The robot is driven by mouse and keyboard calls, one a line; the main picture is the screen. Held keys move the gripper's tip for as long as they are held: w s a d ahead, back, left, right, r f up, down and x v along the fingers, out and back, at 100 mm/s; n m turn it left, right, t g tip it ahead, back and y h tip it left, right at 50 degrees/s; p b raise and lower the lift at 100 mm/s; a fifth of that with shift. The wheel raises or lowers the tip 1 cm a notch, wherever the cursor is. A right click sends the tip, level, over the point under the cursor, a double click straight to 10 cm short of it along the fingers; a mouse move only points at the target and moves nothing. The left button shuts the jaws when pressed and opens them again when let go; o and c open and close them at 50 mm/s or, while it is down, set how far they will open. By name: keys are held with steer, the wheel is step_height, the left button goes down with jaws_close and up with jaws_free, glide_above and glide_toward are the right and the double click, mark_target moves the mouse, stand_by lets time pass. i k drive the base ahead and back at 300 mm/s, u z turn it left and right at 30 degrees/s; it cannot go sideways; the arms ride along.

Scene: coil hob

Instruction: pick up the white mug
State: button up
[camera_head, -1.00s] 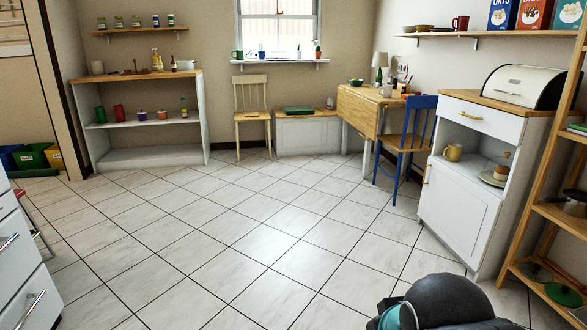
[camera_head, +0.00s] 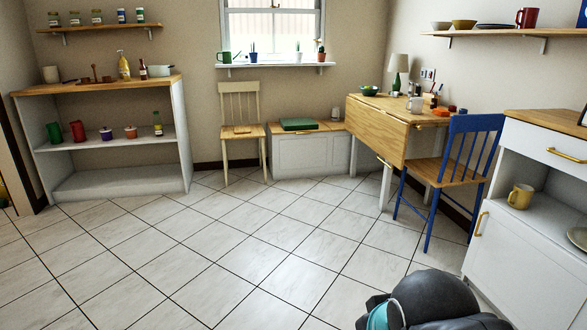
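A white mug (camera_head: 415,105) stands upright on the wooden drop-leaf table (camera_head: 376,130), right of centre. It is small at this distance. Dark rounded parts of my arm show at the bottom right, with a teal band. My gripper's fingers are not in view. A pale cup (camera_head: 50,74) stands on top of the left shelf unit, and a small white vessel (camera_head: 298,57) stands on the window sill; I cannot tell whether these are mugs.
A blue chair (camera_head: 456,165) stands at the table's right side and a cream chair (camera_head: 240,130) by the window. A white cabinet (camera_head: 520,250) with a yellow mug (camera_head: 520,196) is at the right. The tiled floor (camera_head: 250,240) is clear in the middle.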

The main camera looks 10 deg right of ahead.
mark_target(416, 105)
steer(key=z, duration=0.1)
steer(key=i, duration=1.9)
steer(key=z, duration=0.35)
steer(key=i, duration=1.75)
steer(key=z, duration=0.15)
